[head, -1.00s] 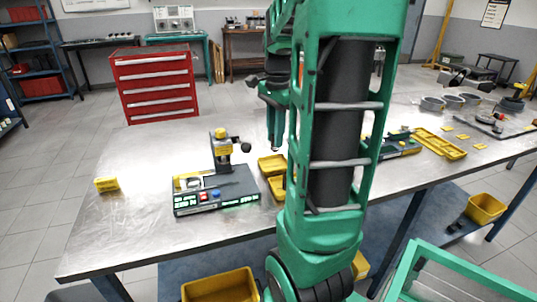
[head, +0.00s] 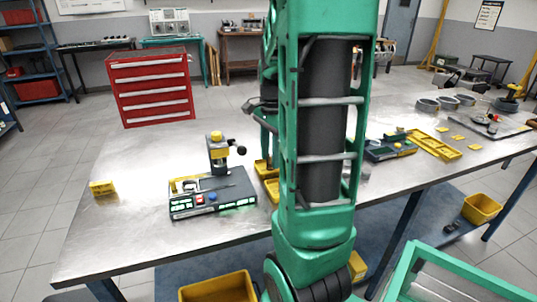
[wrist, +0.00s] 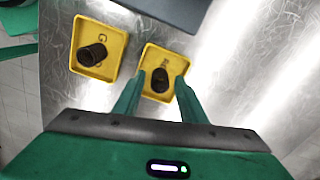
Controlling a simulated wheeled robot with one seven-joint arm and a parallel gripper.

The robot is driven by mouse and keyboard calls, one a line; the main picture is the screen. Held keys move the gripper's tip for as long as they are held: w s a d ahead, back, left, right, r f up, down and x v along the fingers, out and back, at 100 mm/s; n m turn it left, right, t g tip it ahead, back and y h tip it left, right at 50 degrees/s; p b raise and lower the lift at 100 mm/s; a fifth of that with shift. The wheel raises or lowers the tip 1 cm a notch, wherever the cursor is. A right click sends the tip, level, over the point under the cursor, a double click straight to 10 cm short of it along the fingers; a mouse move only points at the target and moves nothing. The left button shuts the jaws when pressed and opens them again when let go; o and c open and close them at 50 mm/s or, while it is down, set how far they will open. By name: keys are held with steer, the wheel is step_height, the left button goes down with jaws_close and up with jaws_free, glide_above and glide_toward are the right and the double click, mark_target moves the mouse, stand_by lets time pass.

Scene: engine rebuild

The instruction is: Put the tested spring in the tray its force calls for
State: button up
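In the wrist view, my gripper (wrist: 158,82) points down over a yellow tray (wrist: 150,97), its two green fingers apart. A dark coil spring (wrist: 159,80) shows between the fingertips, with gaps on both sides; it appears to be in that tray. A second yellow tray (wrist: 113,72) to the left holds another dark spring (wrist: 92,54). In the head view, the spring tester (head: 212,195) has green lit displays, and I see no spring clearly in it. The trays (head: 263,168) beside it are partly hidden by my arm, and my gripper is hidden there.
A yellow block-like item (head: 103,188) lies at the left of the metal bench (head: 130,225). A second device (head: 390,150) and a long yellow tray (head: 438,148) lie to the right. A red drawer cabinet (head: 152,88) stands behind. The bench's left part is mostly clear.

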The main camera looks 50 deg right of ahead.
steer(key=shift+r, duration=0.15)
step_height(320, 180, up, 12)
stand_by(0.7)
stand_by(0.5)
